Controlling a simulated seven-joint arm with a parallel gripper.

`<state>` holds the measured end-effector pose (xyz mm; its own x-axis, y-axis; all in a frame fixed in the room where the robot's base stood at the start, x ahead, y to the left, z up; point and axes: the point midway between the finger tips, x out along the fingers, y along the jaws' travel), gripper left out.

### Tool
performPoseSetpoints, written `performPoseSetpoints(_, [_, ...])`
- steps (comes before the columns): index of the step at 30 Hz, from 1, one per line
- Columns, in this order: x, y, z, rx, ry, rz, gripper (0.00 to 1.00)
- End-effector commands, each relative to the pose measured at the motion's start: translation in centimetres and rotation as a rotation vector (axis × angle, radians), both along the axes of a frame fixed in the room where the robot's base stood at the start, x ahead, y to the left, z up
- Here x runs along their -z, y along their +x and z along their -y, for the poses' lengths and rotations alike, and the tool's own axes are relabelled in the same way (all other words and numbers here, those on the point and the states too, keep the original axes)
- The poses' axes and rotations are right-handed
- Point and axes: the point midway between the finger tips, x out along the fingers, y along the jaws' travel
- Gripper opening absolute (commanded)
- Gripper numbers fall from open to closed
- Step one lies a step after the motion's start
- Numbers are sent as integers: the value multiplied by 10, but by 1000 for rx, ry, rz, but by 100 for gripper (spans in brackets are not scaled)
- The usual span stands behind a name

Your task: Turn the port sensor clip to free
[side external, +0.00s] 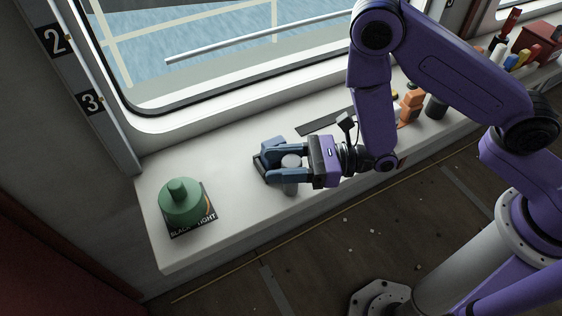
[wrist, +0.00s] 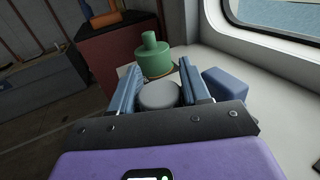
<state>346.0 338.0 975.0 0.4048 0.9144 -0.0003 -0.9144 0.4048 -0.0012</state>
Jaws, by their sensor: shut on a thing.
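My gripper (side external: 267,162) reaches level from the right over the white sill, its two blue fingers on either side of a grey round knob (side external: 291,160). In the wrist view the knob (wrist: 159,96) sits between the fingers, and both appear to touch its sides. My gripper (wrist: 160,64) is shut on it. The fingers hide much of the knob's base and any marks there. A green stepped knob (side external: 182,202) stands on a dark labelled plate (side external: 204,228) further left; it also shows beyond the fingertips in the wrist view (wrist: 154,57). No port sensor or free label is readable.
A blue block (wrist: 226,85) is close beside the right finger in the wrist view. The sill (side external: 160,245) is bare between the two knobs. The window (side external: 220,50) runs behind. Orange blocks (side external: 411,105) and a dark cylinder (side external: 436,106) stand to the right.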

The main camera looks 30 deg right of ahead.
Motion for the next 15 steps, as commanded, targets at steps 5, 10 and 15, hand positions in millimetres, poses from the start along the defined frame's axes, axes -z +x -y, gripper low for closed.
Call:
performPoseSetpoints(5, [0,0,1,30,1,-2,16])
performPoseSetpoints(10, [0,0,1,44,1,-3,16])
performPoseSetpoints(15, [0,1,1,49,1,-3,16])
